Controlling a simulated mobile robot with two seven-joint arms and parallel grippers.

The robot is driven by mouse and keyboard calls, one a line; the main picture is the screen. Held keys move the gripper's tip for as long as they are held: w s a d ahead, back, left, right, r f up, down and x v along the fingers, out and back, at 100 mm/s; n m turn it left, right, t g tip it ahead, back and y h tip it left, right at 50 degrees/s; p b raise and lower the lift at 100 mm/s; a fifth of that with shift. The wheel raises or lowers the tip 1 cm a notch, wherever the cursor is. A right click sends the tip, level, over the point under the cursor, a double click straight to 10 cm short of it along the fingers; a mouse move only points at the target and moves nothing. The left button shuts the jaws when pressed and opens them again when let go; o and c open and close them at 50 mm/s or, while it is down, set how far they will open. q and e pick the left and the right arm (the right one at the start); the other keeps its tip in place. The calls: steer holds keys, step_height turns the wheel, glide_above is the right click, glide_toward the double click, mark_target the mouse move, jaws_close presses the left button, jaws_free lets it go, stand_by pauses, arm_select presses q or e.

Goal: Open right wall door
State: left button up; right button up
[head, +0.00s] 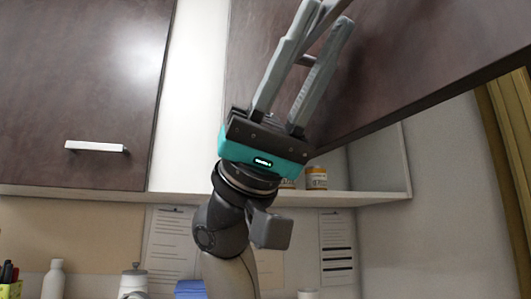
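The right wall door (430,60) is dark brown and fills the upper right. It stands swung out from the wall cabinet, its lower edge slanting up toward the right. Part of the cabinet interior shows below it. My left gripper (326,18), with a teal housing, reaches up from the bottom in front of this door. Its fingers stand apart, beside what looks like the door's grey handle (308,60). The fingers partly cover the handle, and contact cannot be told. My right gripper is out of view.
A closed dark brown door (75,80) with a white handle (97,147) is at the left. Jars (316,178) stand on the cabinet shelf. Below are a white bottle (53,280), a pen holder (10,289) and papers (170,240) on the wall. A yellowish curtain (510,130) hangs at the right edge.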

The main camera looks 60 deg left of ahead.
arm_select(q)
steer(key=b+v, duration=0.5)
steer(key=v, duration=0.9)
steer(key=shift+a+b, duration=0.3)
steer(key=shift+b, duration=0.1)
steer(key=shift+f+g, duration=0.1)
steer(key=shift+g, duration=0.2)
